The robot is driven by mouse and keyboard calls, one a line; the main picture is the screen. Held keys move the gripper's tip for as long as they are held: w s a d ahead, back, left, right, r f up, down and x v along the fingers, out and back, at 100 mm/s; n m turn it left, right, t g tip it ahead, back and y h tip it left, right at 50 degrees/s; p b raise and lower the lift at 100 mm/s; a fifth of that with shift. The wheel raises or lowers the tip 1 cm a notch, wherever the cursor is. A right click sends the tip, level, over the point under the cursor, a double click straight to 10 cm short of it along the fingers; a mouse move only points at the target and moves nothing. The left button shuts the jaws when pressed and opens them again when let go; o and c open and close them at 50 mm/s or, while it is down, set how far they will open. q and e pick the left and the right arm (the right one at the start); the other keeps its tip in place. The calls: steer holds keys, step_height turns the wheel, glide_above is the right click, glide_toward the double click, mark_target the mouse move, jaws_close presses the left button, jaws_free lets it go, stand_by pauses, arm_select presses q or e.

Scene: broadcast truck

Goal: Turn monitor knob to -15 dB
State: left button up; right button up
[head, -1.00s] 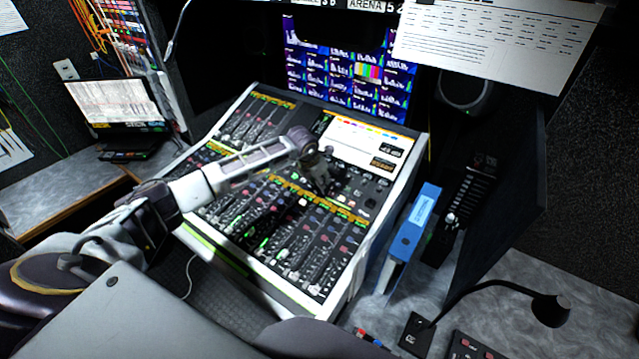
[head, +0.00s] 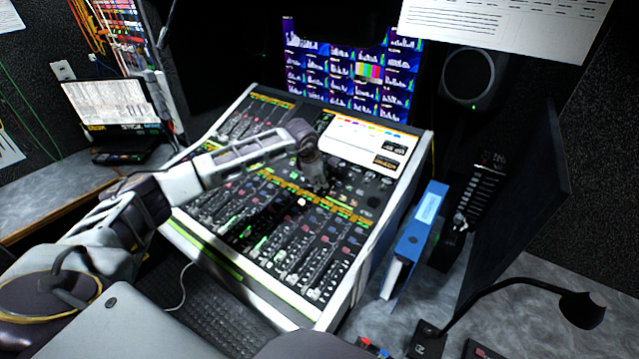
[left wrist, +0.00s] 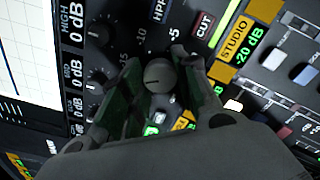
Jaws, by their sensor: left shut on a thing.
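The mixing console (head: 345,285) fills the middle of the head view, with faders, knobs and a lit white screen (head: 365,142). My left gripper (head: 316,186) points down onto its panel, right of centre. In the left wrist view, a round grey knob (left wrist: 159,76) with a dark pointer line sits between the fingers of my left gripper (left wrist: 157,88), which are shut on it. Printed numbers, with 15, 10 and 5 readable, surround it. A nearby readout (left wrist: 240,50) shows STUDIO and -20 dB. In the head view the gripper hides the knob. My right gripper is not in view.
A blue binder (head: 413,235) stands right of the console. Behind are a monitor wall (head: 350,75) and a speaker (head: 472,78). A laptop (head: 113,105) stands at the left. Other knobs and buttons crowd the held knob.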

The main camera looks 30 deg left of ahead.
arm_select(q)
steer(key=shift+m+b, duration=0.4)
steer(key=shift+m, duration=0.4)
steer(key=shift+m+b, duration=0.35)
steer(key=shift+m, duration=0.45)
steer(key=shift+m+b, duration=0.45)
steer(key=shift+m, duration=0.65)
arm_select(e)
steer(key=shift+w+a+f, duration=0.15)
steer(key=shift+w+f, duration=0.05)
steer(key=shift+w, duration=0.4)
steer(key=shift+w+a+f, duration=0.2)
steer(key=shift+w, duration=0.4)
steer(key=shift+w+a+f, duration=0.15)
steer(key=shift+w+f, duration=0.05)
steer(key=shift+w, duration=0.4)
arm_select(q)
steer(key=o, duration=1)
steer(key=shift+o, duration=0.2)
